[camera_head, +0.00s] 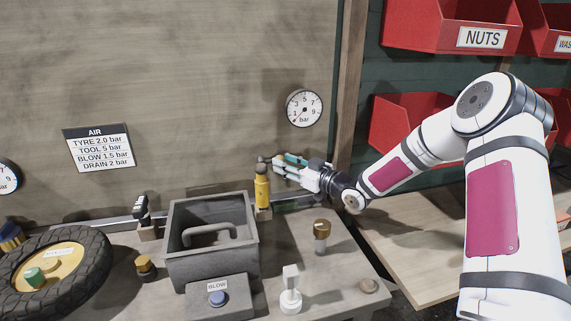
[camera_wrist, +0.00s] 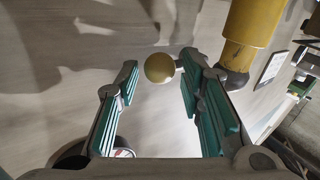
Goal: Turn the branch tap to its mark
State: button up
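A yellow upright cylinder (camera_head: 262,193) with a dark grey rounded cap (camera_head: 262,164) stands at the back of the bench, against the wall. In the wrist view the yellow cylinder (camera_wrist: 251,28) is at the upper right, outside my fingers. A brass-coloured ball knob (camera_wrist: 159,68) on a short stem shows between my fingertips; it looks like a tap handle's end, and I cannot see it touching either pad. My gripper (camera_head: 278,166) reaches in from the right beside the cap. In the wrist view my gripper (camera_wrist: 160,75) is open, teal pads apart. No tap mark is clear.
A round pressure gauge (camera_head: 304,108) hangs on the wall above my gripper. A grey bin (camera_head: 212,255) stands left of the cylinder. A brass-topped post (camera_head: 321,235) and a white lever (camera_head: 290,290) stand in front. An AIR sign (camera_head: 99,148) and a tyre (camera_head: 80,268) are at left.

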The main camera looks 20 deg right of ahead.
jog(key=shift+w+a, duration=0.15)
jog(key=shift+w, duration=0.05)
grip_shut()
